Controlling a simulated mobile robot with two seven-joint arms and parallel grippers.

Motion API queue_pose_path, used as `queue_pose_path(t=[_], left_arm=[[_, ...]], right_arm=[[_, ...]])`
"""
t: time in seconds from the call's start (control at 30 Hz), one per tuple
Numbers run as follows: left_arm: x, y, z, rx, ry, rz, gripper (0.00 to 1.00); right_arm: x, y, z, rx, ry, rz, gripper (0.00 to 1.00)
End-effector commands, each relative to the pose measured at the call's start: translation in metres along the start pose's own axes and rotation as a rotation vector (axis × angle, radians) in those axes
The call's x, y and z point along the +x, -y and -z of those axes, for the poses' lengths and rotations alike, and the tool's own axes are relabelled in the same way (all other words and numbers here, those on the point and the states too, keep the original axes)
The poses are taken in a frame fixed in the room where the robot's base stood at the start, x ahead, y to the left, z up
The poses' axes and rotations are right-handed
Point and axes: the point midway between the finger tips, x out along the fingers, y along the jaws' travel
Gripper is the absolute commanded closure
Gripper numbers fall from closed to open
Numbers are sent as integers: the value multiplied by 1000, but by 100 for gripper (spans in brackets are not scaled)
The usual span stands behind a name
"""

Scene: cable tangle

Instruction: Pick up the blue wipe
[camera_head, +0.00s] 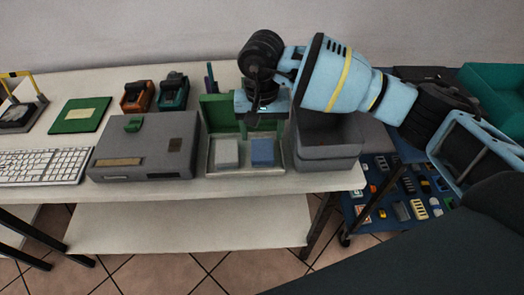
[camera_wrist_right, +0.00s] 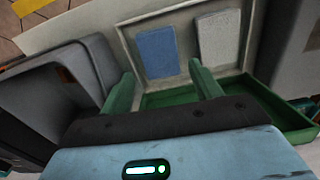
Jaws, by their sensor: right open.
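The blue wipe (camera_head: 262,153) lies flat in the right half of a pale shallow tray (camera_head: 244,171) with a green lid standing open behind it. A light grey wipe (camera_head: 226,153) lies to its left. My right gripper (camera_head: 262,124) hangs over the back of the tray, open and empty. In the right wrist view the blue wipe (camera_wrist_right: 157,53) lies beyond the two green fingers (camera_wrist_right: 162,85), apart from them, with the grey wipe (camera_wrist_right: 219,37) beside it. My left gripper does not show.
A grey bin (camera_head: 325,160) stands close on the right of the tray, and a grey boxy device (camera_head: 146,146) close on its left. A keyboard (camera_head: 42,166) and a green board (camera_head: 81,115) lie further left. A blue surface with several small parts is at lower right.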

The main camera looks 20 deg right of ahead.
Motion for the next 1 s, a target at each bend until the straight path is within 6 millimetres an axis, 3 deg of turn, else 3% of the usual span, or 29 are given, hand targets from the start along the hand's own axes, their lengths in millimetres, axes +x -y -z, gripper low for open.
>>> queue_pose_path(t=[0.23,0.6,0.87,1.0], left_arm=[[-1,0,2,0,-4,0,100],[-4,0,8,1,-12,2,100],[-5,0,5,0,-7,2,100],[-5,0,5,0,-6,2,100]], right_arm=[[10,0,0,1,1,1,36],[54,-1,-1,1,1,2,36],[57,-1,0,1,0,3,36],[56,-1,0,1,0,3,52]])
